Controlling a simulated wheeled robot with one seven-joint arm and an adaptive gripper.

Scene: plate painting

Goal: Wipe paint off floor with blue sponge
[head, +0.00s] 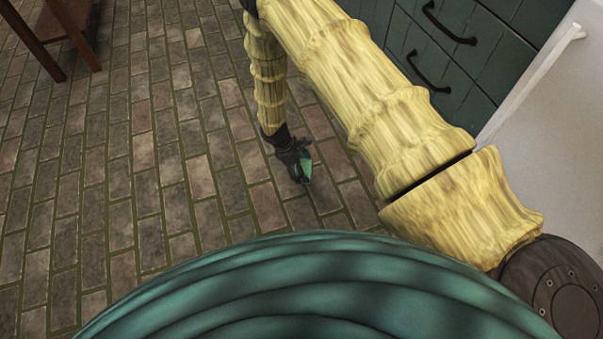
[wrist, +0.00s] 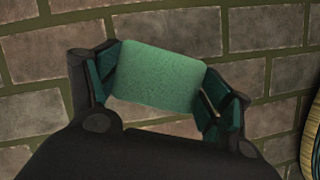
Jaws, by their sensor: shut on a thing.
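The sponge (wrist: 160,76) looks teal-green and lies between the two fingers of my gripper (wrist: 158,92) in the wrist view. Both fingers press on its sides. In the head view my gripper (head: 299,168) points down close to the brick floor (head: 160,200), with a small part of the sponge (head: 306,166) showing at its right side. I cannot tell whether the sponge touches the floor. I see no clear paint patch on the floor; any paint under the sponge or gripper is hidden.
Dark green cabinets (head: 470,45) with black handles stand at the upper right, beside a white appliance (head: 560,100). Wooden furniture legs (head: 82,38) stand at the upper left. The brick floor at the left and middle is clear.

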